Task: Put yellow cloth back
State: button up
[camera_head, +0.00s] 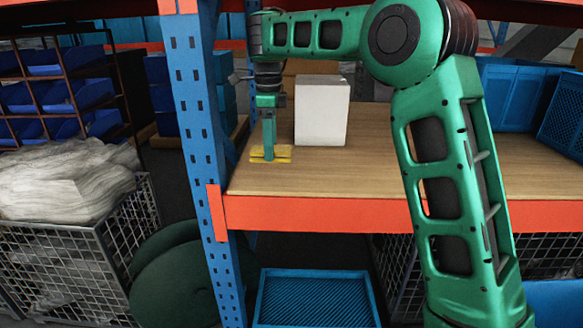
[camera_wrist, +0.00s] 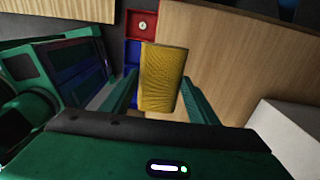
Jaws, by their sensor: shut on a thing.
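The yellow cloth (camera_wrist: 164,78) is a small folded piece with a ribbed surface, held between the two fingers of my gripper (camera_wrist: 160,92) in the wrist view. In the head view my gripper (camera_head: 269,150) points down at the left front part of the wooden shelf, with the yellow cloth (camera_head: 283,153) at its fingertips. The cloth is at or just above the shelf surface; I cannot tell whether it touches. The middle of the cloth is hidden behind the fingers in the head view.
A white box (camera_head: 321,111) stands on the shelf (camera_head: 400,178) just right of my gripper. A blue upright (camera_head: 196,130) stands close on the left, and an orange beam (camera_head: 400,214) edges the shelf. Blue crates (camera_head: 508,97) stand at the right. The shelf's middle front is clear.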

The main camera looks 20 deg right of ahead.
jog(key=w+d+f, duration=0.4)
jog(key=d, duration=0.1)
jog(key=w+d+f, duration=0.2)
jog(key=d, duration=0.1)
jog(key=shift+w, duration=0.3)
jog(key=shift+f, duration=2)
jog(key=shift+f, duration=0.1)
jog(key=o, duration=1)
notch_tip(320, 180, up, 12)
jog(key=shift+r, duration=0.15)
jog(key=shift+d, duration=0.1)
